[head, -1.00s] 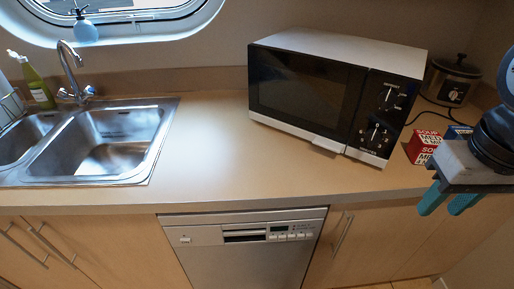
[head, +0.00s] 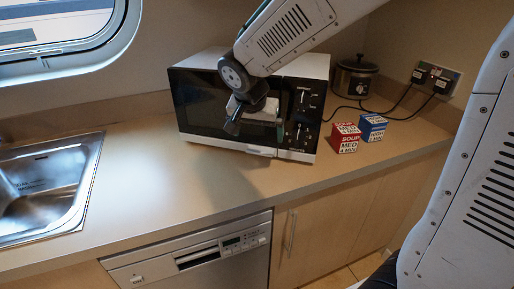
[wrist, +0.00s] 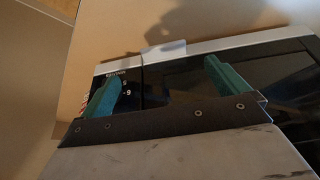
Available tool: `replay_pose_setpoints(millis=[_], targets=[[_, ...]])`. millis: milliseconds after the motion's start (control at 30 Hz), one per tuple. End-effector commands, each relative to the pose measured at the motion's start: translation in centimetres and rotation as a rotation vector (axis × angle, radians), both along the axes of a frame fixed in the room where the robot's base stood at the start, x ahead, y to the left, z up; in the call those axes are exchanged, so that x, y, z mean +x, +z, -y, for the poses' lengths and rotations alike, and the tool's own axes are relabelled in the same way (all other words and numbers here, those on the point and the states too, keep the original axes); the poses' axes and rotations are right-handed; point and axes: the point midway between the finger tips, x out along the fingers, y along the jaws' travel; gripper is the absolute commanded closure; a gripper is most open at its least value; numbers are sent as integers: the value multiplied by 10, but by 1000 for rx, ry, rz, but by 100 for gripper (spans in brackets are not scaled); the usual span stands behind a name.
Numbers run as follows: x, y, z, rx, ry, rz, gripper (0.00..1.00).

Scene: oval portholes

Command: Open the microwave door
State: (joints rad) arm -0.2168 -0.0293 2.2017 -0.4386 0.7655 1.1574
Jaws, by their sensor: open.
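The microwave (head: 205,112) stands on the counter, silver with a dark glass door on the left and a black knob panel (head: 302,115) on the right. Its door looks shut. My gripper (head: 258,118) is in front of the door's right part, near the panel, and hides some of both. In the wrist view my gripper (wrist: 163,70) is open, with two teal fingers apart and nothing held. The microwave front (wrist: 185,85) appears upside down there. A light tab (wrist: 163,50) at its edge shows between the fingertips. I cannot tell whether the fingers touch the front.
A red soup box (head: 346,138) and a blue box (head: 373,128) stand right of the microwave. A slow cooker (head: 356,78) is behind them, with cords to a wall socket (head: 436,78). The counter (head: 165,175) left of the microwave is clear up to the sink (head: 50,190).

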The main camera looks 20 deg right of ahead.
Motion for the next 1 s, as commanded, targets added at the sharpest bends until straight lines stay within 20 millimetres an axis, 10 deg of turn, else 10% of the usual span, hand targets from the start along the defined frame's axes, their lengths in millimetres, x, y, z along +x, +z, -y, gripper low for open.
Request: replay_pose_setpoints(millis=[500, 933, 1000], targets=[[24, -64, 12, 2, -11, 4, 1], [28, -75, 15, 3, -9, 7, 1], [28, -75, 15, 3, -9, 7, 20]])
